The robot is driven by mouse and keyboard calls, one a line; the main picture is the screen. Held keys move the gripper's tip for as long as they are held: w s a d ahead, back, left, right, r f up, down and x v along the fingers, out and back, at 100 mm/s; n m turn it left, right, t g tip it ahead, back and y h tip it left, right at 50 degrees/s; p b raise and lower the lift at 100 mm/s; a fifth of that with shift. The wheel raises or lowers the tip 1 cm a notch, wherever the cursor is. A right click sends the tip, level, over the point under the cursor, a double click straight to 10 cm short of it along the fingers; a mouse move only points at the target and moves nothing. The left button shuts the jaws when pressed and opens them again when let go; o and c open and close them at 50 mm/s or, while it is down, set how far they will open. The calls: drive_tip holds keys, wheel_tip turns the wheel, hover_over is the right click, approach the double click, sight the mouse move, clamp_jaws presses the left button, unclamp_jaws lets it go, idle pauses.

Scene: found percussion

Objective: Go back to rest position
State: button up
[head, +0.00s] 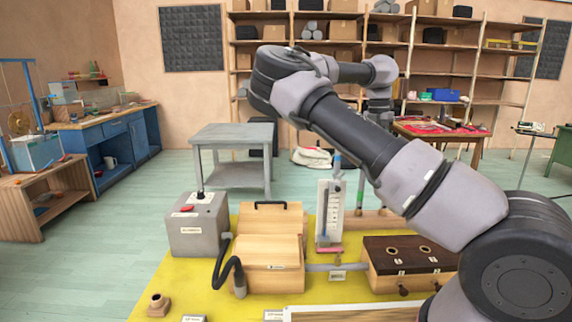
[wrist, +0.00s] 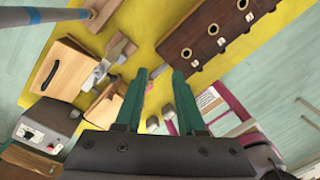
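My gripper shows in the wrist view (wrist: 160,100), with its two green fingers apart and nothing between them. It is up above a yellow-topped table (head: 160,282) and points down at it. In the head view my arm rises from the lower right and reaches toward the back; it hides part of the table's right side, and the fingers cannot be made out clearly there. On the table stand a wooden box (head: 270,265) with a black handle, a grey box (head: 198,225) with a red button, an upright white gauge (head: 329,212) and a dark-topped wooden block (head: 408,254) with holes.
A black hose (head: 221,262) curves between the grey box and the wooden box. A small wooden block (head: 158,305) sits at the front left. A grey table (head: 232,134) stands behind, a blue workbench (head: 104,136) at left, and shelves along the back wall. Open floor lies at left.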

drive_tip(key=s+d+f+n+y, duration=0.1)
drive_tip(key=s+d+n+y, duration=0.3)
drive_tip(key=s+n, duration=0.3)
drive_tip(key=s+a+r+n+t, duration=0.2)
drive_tip(key=s+r+n, duration=0.4)
drive_tip(key=n, duration=0.5)
drive_tip(key=s+a+r+n+t+h, duration=0.1)
drive_tip(key=s+a+r+n+t, duration=0.2)
drive_tip(key=n, duration=0.9)
drive_tip(key=s+a+r+n+t, duration=0.2)
drive_tip(key=s+a+r+n, duration=0.1)
drive_tip(key=s+r+n, duration=0.6)
drive_tip(key=s+n, duration=0.2)
drive_tip(key=s, duration=0.1)
drive_tip(key=shift+s+a+r+n+t, duration=0.2)
drive_tip(key=shift+a+n+t, duration=0.1)
drive_tip(key=shift+n, duration=0.1)
